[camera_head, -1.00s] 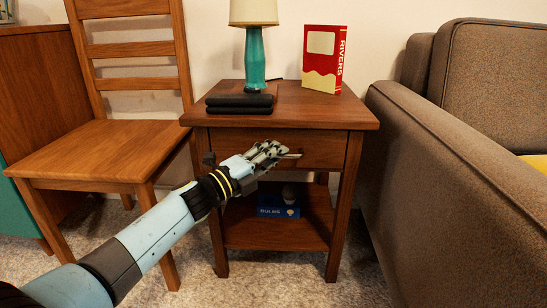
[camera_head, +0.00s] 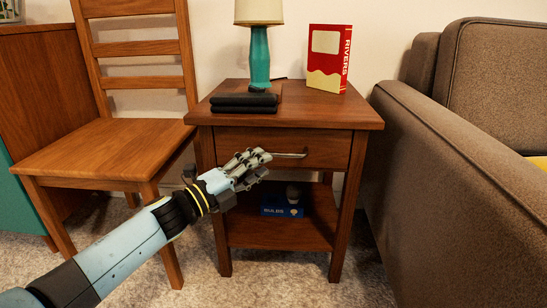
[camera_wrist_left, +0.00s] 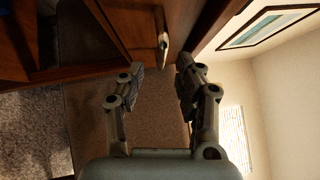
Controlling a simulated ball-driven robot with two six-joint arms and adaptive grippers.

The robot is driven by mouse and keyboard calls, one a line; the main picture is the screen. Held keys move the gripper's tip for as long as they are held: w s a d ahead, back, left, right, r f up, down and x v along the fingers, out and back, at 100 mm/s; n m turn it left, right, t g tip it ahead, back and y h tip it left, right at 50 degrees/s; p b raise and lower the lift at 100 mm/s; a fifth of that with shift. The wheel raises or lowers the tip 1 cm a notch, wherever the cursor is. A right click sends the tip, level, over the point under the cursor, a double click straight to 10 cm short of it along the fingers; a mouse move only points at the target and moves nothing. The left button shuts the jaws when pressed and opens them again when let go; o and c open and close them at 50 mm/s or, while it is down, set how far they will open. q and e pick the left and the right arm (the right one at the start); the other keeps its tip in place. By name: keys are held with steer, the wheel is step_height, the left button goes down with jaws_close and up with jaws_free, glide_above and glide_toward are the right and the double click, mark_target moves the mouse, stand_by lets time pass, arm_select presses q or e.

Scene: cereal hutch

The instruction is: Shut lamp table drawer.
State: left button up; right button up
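The lamp table (camera_head: 300,112) stands in the middle of the head view. Its drawer front (camera_head: 325,146) looks flush with the table frame; a small gap cannot be ruled out. The metal drawer handle (camera_head: 292,155) shows on the front. My left gripper (camera_head: 262,160) is in front of the drawer's left part, just left of the handle. In the left wrist view, my left gripper (camera_wrist_left: 158,75) has its fingers spread with nothing between them, and the handle (camera_wrist_left: 162,42) lies beyond the fingertips, apart from them. My right gripper is out of view.
A teal lamp (camera_head: 260,58), dark stacked books (camera_head: 245,103) and a red box marked RIVERS (camera_head: 330,60) stand on the tabletop. A blue BULBS box (camera_head: 281,207) sits on the lower shelf. A wooden chair (camera_head: 95,155) is left, a brown sofa (camera_head: 450,190) right.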

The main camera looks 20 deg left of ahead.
arm_select(q)
steer(key=v, duration=0.6)
steer(key=shift+r, duration=0.1)
